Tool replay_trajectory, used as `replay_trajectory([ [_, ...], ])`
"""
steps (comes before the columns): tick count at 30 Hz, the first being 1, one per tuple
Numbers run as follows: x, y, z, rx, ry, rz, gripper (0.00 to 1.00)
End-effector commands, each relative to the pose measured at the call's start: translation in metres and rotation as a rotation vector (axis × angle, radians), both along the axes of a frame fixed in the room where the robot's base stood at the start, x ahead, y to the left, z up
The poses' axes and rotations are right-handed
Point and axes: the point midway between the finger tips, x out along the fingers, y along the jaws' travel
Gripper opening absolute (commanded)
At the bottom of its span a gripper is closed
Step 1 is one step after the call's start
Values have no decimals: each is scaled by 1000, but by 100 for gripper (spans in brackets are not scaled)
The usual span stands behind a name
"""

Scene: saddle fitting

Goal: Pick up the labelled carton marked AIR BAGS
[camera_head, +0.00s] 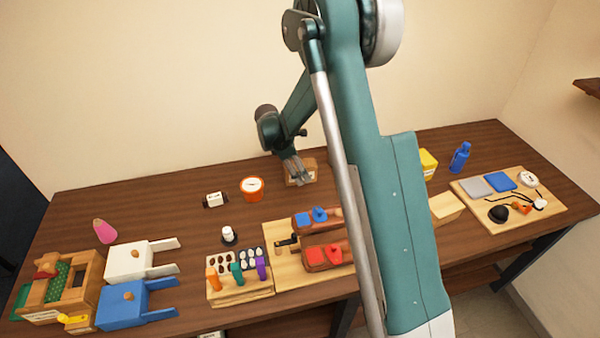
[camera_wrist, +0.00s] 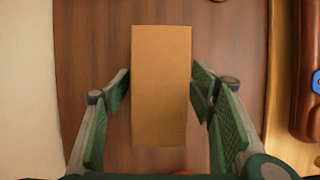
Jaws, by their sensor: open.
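A pale label shows on the carton's front there, too small to read. I cannot tell how far down the carton the fingertips reach.
An orange round container (camera_head: 252,189) and a small white-and-black item (camera_head: 214,199) stand left of the carton. A wooden board with red and blue pieces (camera_head: 290,272) lies in front. My arm hides part of the table. A wall is close behind the carton.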

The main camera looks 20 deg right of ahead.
Motion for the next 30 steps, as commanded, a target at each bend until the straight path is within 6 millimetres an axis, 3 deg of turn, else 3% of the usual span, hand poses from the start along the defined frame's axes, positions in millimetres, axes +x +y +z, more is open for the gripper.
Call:
replay_trajectory([
  [5, 0, 0, 0, 0, 0, 0, 55],
  [13, 0, 0, 0, 0, 0, 0, 21],
  [23, 0, 0, 2, 0, 0, 0, 21],
  [30, 0, 0, 17, 0, 0, 0, 21],
])
